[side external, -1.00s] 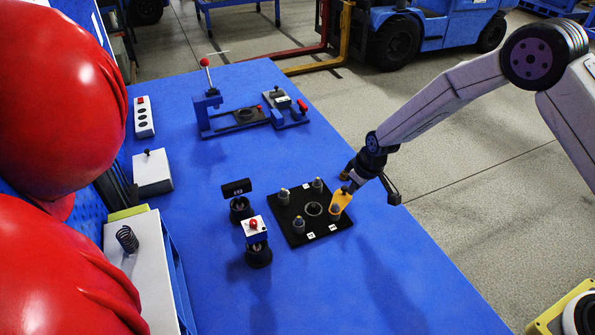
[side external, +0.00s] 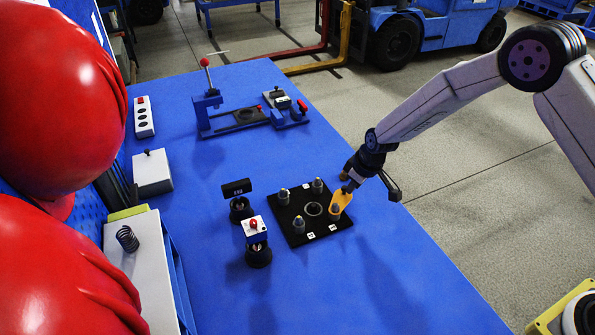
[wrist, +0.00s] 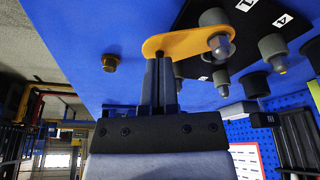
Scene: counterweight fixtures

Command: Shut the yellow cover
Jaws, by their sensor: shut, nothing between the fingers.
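The yellow cover (side external: 341,202) is a flat, rounded plate at the right corner of a black base plate (side external: 297,238). In the wrist view the cover (wrist: 185,43) has a grey post at its right end, and its left end sticks out over the blue table. The round opening (side external: 313,208) at the middle of the base plate is uncovered. My gripper (side external: 348,188) is shut and empty, with its fingertips at the cover's outer end. In the wrist view my gripper (wrist: 161,60) overlaps the cover's near edge; I cannot tell whether they touch.
Grey posts (side external: 299,224) stand at the base plate's other corners. A red-button box (side external: 254,228) and a black display (side external: 237,188) stand left of the plate. A blue clamp fixture (side external: 235,118) is behind. The table's front right is clear.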

